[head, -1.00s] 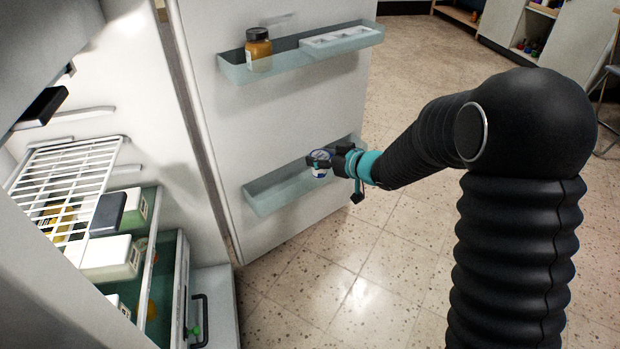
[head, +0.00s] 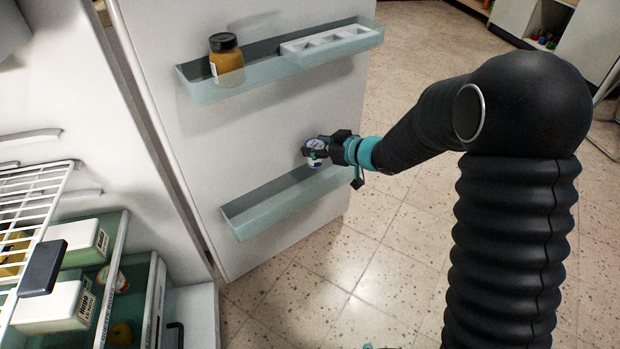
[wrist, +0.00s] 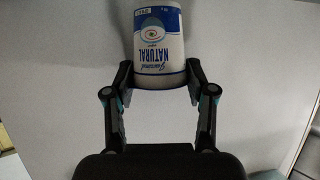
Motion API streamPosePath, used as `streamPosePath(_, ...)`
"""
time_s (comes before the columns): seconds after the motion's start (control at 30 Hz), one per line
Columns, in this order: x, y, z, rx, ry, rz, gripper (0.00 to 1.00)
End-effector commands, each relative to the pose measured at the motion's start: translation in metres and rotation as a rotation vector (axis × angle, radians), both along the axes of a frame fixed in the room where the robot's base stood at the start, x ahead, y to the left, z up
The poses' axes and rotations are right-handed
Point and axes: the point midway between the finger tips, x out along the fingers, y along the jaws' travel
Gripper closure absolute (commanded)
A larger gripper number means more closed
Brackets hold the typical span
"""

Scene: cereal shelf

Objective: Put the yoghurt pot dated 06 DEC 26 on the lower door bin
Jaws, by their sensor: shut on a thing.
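My gripper (head: 318,150) is shut on a small white and blue yoghurt pot (head: 316,144), held in front of the inner face of the open fridge door. In the wrist view the pot (wrist: 158,42) sits between both fingertips (wrist: 160,78), with "NATURAL" on its label; the small date print is too small to read. The lower door bin (head: 268,212) is a long pale teal tray, and it looks empty where it shows. The pot appears above the bin's right half, apart from its floor; its exact depth over the bin I cannot tell.
The upper door bin (head: 215,92) holds a brown jar with a black lid (head: 227,60) and a white egg tray (head: 330,40). At left are a wire shelf (head: 30,200) and a drawer with white cartons (head: 50,305).

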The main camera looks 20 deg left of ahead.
Motion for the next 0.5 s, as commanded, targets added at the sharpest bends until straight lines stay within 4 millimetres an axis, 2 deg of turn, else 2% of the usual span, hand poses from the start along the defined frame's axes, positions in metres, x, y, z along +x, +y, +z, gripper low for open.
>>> streamPosePath(0.03,-0.001,0.001,-0.014,-0.001,0.005,0.002,0.82)
streamPosePath(0.2,-0.001,0.001,-0.041,-0.001,0.004,0.001,0.82)
streamPosePath(0.5,0.000,0.000,-0.064,-0.001,0.002,-0.001,0.82)
